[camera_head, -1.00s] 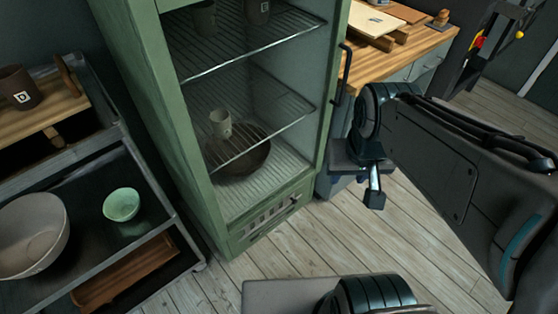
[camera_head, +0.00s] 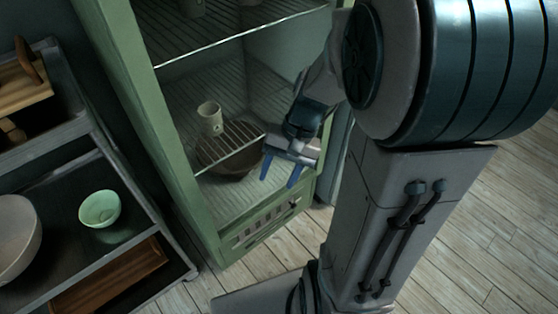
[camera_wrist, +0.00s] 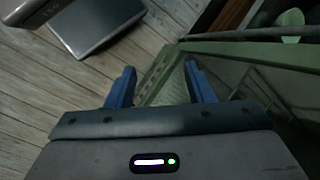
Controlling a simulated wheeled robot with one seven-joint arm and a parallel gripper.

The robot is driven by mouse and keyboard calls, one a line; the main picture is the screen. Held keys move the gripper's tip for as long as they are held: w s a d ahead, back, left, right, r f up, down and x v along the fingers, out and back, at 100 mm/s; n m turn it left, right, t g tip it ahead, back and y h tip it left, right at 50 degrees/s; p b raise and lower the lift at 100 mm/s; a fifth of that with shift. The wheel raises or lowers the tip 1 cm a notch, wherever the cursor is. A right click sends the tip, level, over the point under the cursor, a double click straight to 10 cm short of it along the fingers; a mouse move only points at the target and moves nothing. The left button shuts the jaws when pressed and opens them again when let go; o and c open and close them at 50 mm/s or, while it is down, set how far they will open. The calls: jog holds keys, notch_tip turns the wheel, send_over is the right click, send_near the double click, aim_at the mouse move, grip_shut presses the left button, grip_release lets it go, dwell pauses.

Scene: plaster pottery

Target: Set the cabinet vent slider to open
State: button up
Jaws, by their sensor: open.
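The green cabinet (camera_head: 165,130) stands open-fronted in the middle of the head view. Its vent panel (camera_head: 262,224) is a row of slots low on the front, with a small dark slider knob (camera_head: 293,204) near the right end. My gripper (camera_head: 279,178) is open and empty, its blue fingers pointing down in front of the cabinet, above the vent panel and apart from it. In the wrist view, my gripper (camera_wrist: 158,88) has the slotted vent panel (camera_wrist: 158,72) between and beyond its fingers. The slider knob cannot be made out there.
Inside the cabinet are a cup (camera_head: 210,117) on a wire shelf and a brown bowl (camera_head: 225,160) below. A dark cart at left holds a green bowl (camera_head: 100,208) and a pale bowl (camera_head: 17,238). The wooden floor (camera_head: 440,240) is clear at right.

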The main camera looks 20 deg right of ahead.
jog(key=w+d+f+m+t+y+b, duration=0.25)
jog(key=f+m+b, duration=0.2)
jog(key=f, duration=0.55)
jog(key=w+d+f+m+t+y+b, duration=0.25)
jog(key=w+f+m+y+b, duration=0.2)
jog(key=f, duration=0.65)
jog(key=w+d+f+m+t+y+b, duration=0.15)
jog(key=d+f+m+b, duration=0.3)
jog(key=f, duration=0.55)
jog(key=m+t+h+b, duration=0.7)
jog(key=m+t+b, duration=0.4)
jog(key=m+t, duration=0.15)
send_near(295, 207)
jog(key=shift+m+g, duration=0.3)
jog(key=shift+m, duration=0.1)
jog(key=b+x, duration=0.1)
jog(key=x, duration=0.1)
jog(key=b+x, duration=0.2)
jog(key=x, duration=0.1)
jog(key=b+x, duration=0.1)
jog(key=x, duration=0.2)
jog(key=shift+w+r, duration=0.15)
jog(key=shift+r, duration=0.2)
